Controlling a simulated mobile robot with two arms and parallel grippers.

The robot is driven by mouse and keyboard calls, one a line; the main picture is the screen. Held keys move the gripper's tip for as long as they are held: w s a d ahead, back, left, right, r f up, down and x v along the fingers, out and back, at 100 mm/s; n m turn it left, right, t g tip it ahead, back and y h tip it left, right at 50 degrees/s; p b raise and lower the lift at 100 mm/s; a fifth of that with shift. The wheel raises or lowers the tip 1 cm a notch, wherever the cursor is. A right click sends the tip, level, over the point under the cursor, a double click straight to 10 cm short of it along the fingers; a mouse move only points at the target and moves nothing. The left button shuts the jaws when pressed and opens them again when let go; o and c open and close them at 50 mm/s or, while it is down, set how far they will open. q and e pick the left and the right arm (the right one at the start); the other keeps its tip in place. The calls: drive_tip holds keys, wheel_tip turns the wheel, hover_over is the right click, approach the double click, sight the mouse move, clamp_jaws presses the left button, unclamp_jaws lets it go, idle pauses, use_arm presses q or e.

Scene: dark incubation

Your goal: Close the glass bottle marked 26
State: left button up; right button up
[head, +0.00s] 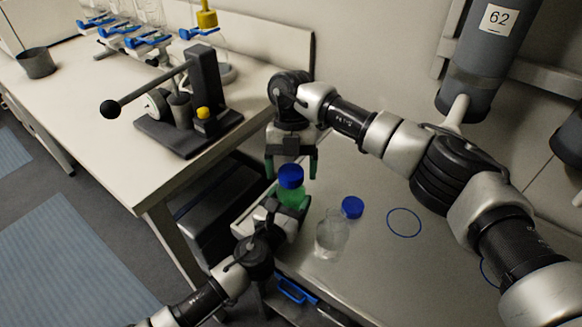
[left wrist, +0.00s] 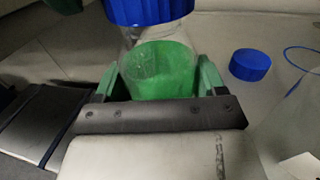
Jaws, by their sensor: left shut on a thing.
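My left gripper (head: 287,203) is shut on a glass bottle (left wrist: 158,65), which it holds upright at the bench edge. The bottle's lower part looks green; whether that is its contents or finger pads through glass, I cannot tell. A blue cap (head: 291,176) sits at its top, also in the left wrist view (left wrist: 150,8); how tightly it sits is not visible. No number shows on this bottle. My right gripper (head: 291,166) is open, pointing down, its green fingers apart just above and around the cap. A second, clear bottle (head: 331,238) stands uncapped to the right.
A loose blue cap (head: 352,207) lies on the bench behind the clear bottle. A blue ring (head: 404,222) is marked on the bare bench to the right. A lever device (head: 190,105) stands on the left bench. A grey cylinder labelled 62 (head: 484,50) hangs at the upper right.

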drive_tip(key=shift+r, duration=2.25)
drive_tip(key=shift+c, duration=0.4)
